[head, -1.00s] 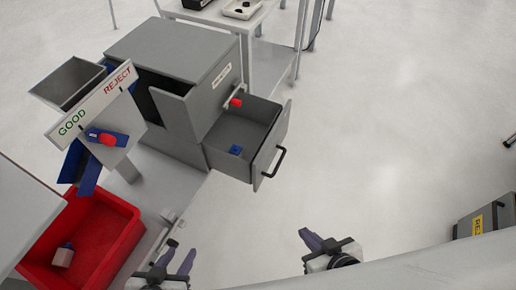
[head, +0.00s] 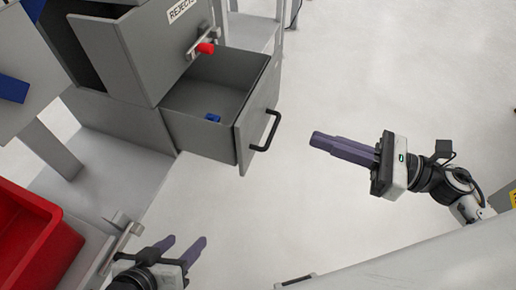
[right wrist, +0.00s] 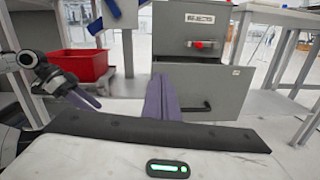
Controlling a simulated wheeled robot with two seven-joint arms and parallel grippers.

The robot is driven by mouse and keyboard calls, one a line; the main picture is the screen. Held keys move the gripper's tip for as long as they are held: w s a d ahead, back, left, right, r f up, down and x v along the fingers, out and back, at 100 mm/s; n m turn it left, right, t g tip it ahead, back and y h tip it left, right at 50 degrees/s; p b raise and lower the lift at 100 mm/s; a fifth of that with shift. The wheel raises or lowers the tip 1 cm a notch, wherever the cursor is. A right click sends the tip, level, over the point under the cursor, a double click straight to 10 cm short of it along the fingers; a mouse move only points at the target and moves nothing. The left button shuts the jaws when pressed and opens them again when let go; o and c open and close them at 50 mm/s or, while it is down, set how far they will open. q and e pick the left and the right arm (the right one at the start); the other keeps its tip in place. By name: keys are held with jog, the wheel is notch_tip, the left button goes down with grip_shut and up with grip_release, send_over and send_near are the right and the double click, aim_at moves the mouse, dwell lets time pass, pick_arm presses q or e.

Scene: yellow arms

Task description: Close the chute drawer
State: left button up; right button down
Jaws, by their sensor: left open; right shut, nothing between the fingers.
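The grey chute drawer (head: 243,118) is pulled out from the lower part of the reject cabinet (head: 150,45) in the head view. A small blue part (head: 212,118) lies inside it. Its black handle (head: 267,132) is on the front panel, which also shows in the right wrist view (right wrist: 228,90). My right gripper (head: 316,140) is shut and empty, to the right of the handle and apart from it, with its fingers pointing left toward the drawer. My left gripper (head: 187,246) is open and empty near the bottom, below the drawer front and apart from it.
A red knob (head: 205,48) sits on the cabinet above the drawer. A red bin (head: 35,240) stands at the lower left. A metal table stands behind the cabinet.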

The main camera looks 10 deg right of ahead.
jog(key=n+g, duration=0.1)
jog(key=n, duration=0.1)
send_near(241, 125)
jog(key=x, duration=0.6)
jog(key=shift+w+a+f, duration=0.1)
jog(key=shift+w, duration=0.15)
